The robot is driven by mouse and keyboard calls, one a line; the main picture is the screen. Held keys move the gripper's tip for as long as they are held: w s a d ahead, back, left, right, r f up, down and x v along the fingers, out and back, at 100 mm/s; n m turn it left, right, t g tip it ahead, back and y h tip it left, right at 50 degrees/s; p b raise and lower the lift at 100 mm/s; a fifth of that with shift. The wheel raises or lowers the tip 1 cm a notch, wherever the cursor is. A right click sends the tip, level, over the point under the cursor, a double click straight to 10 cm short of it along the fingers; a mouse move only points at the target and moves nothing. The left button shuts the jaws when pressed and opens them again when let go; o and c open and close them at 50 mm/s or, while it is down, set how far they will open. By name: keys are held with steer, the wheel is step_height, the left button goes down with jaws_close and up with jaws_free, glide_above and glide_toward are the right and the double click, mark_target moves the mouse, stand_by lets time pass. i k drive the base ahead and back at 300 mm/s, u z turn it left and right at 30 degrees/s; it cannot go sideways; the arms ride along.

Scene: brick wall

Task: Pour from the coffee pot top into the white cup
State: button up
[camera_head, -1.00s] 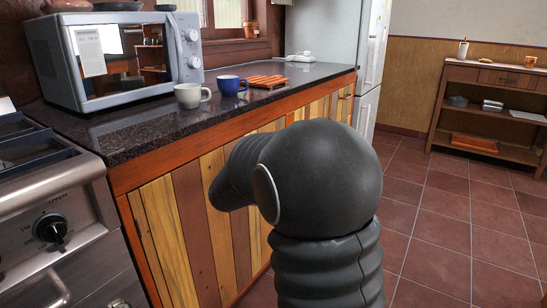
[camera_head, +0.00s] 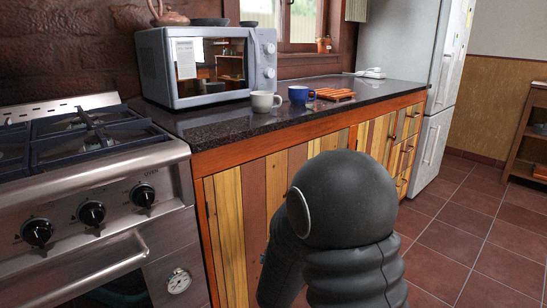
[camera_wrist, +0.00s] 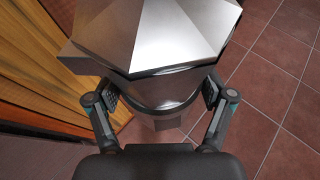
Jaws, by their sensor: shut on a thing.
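In the wrist view my gripper (camera_wrist: 158,106) is shut on a faceted silver metal pot (camera_wrist: 150,30), the coffee pot top. Its fingers press on the narrower band from both sides. The pot is held above the tiled floor, beside the wooden cabinet front. The white cup (camera_head: 264,102) stands upright on the dark counter in front of the microwave in the head view. My gripper and the pot are out of the head view, where only my dark arm shows. The inside of the pot is hidden.
A blue cup (camera_head: 299,95) stands just right of the white cup, with a slatted wooden trivet (camera_head: 334,94) beyond it. A stove (camera_head: 100,160) is at the left. The dark counter (camera_head: 225,128) is bare in front of the white cup.

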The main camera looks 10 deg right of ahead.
mark_target(262, 101)
steer(key=k, duration=0.45)
steer(key=z, duration=2.4)
steer(key=i, duration=0.4)
steer(key=u, duration=3.3)
